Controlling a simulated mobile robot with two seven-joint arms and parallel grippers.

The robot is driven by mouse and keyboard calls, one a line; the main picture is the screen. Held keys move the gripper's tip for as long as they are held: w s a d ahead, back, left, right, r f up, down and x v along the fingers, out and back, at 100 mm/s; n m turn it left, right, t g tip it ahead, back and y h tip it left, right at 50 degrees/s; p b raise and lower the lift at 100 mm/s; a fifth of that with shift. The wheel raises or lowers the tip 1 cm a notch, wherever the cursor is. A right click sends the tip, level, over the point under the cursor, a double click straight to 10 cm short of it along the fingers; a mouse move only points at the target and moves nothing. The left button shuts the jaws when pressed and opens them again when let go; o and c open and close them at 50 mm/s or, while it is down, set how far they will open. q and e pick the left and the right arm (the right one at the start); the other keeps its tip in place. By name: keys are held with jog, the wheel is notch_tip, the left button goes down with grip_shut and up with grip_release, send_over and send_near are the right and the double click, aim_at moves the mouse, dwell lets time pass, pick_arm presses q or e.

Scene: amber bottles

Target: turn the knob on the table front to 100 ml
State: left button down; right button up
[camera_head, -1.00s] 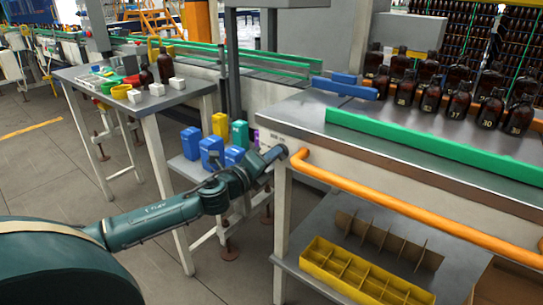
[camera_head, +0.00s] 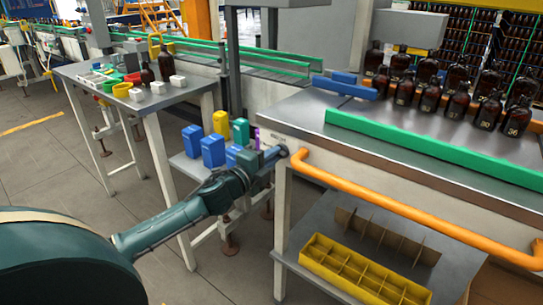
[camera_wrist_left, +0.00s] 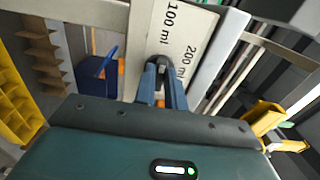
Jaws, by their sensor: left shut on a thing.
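My left gripper (camera_head: 277,154) is at the left end of the table front, just left of the orange rail. In the left wrist view its two blue-grey fingers (camera_wrist_left: 161,75) are shut on the small dark knob (camera_wrist_left: 162,66). The fingers cover most of the knob, and I cannot tell which mark it points to. A white label plate (camera_wrist_left: 180,30) behind it reads "100 ml" and "200 ml". My right gripper is not in view.
The orange rail (camera_head: 420,208) runs along the table front. A yellow divided crate (camera_head: 360,272) lies on the shelf below. Blue, yellow and green containers (camera_head: 212,150) stand on a low stand left of the gripper. Amber bottles (camera_head: 430,95) stand on the table top.

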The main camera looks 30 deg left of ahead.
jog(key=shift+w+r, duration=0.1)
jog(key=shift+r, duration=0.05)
pick_arm(q)
jog(key=c, duration=1.5)
grip_release()
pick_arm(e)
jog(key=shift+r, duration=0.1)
pick_arm(q)
jog(key=shift+o, duration=0.2)
jog(key=shift+s, duration=0.1)
jog(key=s+a, duration=0.1)
jog(key=s, duration=1.2)
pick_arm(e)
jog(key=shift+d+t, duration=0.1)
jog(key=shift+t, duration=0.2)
